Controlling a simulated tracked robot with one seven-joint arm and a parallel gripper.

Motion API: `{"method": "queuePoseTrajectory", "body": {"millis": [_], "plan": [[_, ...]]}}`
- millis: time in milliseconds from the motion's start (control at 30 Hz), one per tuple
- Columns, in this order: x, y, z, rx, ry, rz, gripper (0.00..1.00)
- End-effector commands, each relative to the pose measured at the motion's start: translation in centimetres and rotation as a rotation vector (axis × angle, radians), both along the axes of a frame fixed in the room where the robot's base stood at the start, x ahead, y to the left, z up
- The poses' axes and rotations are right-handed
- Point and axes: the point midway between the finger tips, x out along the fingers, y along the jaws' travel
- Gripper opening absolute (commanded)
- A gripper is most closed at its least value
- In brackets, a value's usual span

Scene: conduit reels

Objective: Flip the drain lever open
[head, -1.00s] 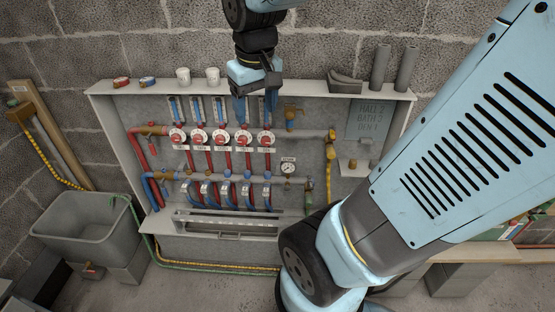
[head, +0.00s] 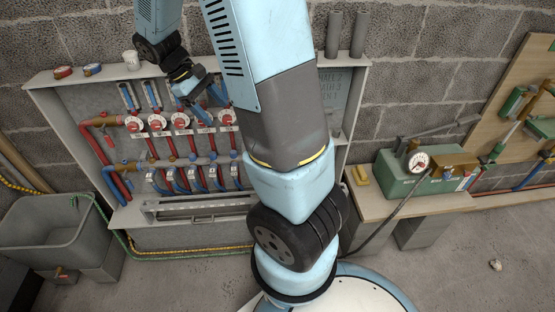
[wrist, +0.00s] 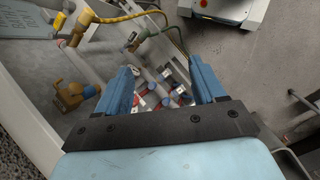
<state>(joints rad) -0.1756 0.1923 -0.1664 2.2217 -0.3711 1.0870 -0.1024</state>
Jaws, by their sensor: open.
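My gripper (head: 208,102) is open and empty in front of the upper right part of the manifold board, near the red-capped meters. In the wrist view its two blue fingers (wrist: 162,74) are spread, with the red and blue manifold parts visible beyond and between them. A yellow fitting (wrist: 62,20) and a valve with a green hose (wrist: 131,40) show at the upper left of the wrist view. A brass fitting (wrist: 70,95) lies left of the fingers. I cannot tell which part is the drain lever. My arm hides the board's right side in the head view.
A green gauge unit (head: 418,172) sits on a bench (head: 400,208) at the right. Grey tubes (head: 345,35) stand on the board's top shelf. Floor at the lower right is mostly clear.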

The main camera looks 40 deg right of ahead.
Motion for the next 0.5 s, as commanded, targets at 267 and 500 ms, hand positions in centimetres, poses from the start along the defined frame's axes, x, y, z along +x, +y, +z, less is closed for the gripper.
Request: {"method": "queuePoseTrajectory", "body": {"millis": [267,500], "plan": [[2.2,-1.3,-5.9,-0.104,0.189,0.075,0.69],[3.5,-2.6,-10.9,-0.197,0.347,0.146,0.69]]}}
